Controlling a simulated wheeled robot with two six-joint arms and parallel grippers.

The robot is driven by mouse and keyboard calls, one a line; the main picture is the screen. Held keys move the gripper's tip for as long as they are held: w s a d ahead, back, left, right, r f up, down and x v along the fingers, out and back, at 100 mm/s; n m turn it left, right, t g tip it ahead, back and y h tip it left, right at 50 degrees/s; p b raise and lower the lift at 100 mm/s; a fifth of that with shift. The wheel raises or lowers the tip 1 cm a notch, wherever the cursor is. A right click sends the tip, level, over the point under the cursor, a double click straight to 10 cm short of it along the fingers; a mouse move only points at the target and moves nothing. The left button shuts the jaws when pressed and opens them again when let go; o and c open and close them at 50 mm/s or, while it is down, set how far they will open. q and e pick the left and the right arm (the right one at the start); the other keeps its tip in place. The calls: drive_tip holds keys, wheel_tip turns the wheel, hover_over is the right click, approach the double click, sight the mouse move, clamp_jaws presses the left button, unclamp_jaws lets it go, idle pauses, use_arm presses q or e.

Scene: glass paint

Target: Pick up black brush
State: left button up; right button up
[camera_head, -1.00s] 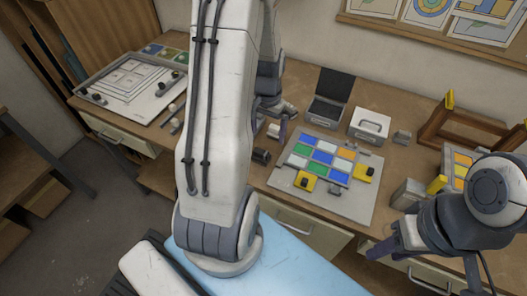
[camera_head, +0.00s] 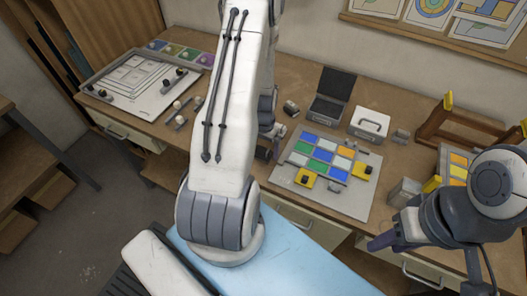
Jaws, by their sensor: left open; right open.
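I cannot pick out the black brush with certainty. Small dark-tipped pieces (camera_head: 181,121) lie on the bench to the left of my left arm, too small to identify. My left gripper (camera_head: 276,131) is open, low over the bench beside the colour-tile panel, and partly hidden behind my own arm. I see nothing held in it. My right gripper (camera_head: 382,243) is open and empty at the right, in front of the bench's front edge.
The tile panel (camera_head: 345,203) lies mid-bench. An open dark-lidded box (camera_head: 326,108) and a white-lidded box (camera_head: 369,124) stand behind it. A drawing board (camera_head: 128,106) with black knobs is at the left. A wooden frame (camera_head: 462,125) stands at the right.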

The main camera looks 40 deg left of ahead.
sight(266, 150)
use_arm(q)
drive_tip(key=shift+f, duration=0.3)
drive_tip(key=c, duration=1.4)
drive_tip(key=shift+o, duration=0.2)
drive_tip(key=shift+r, duration=0.1)
drive_tip(key=shift+w+r+b, duration=0.1)
drive_tip(key=shift+r+b, duration=0.2)
drive_tip(key=shift+r, duration=0.15)
drive_tip(key=r+b, duration=0.1)
drive_tip(key=d+r, duration=0.1)
drive_tip(key=r, duration=0.1)
drive_tip(key=shift+r+b, duration=0.2)
drive_tip(key=shift+b, duration=0.15)
drive_tip(key=d+r+b, duration=0.2)
drive_tip(key=d+r, duration=0.4)
drive_tip(key=d, duration=0.4)
drive_tip(key=shift+s+d+r, duration=0.3)
drive_tip(key=shift+d, duration=0.05)
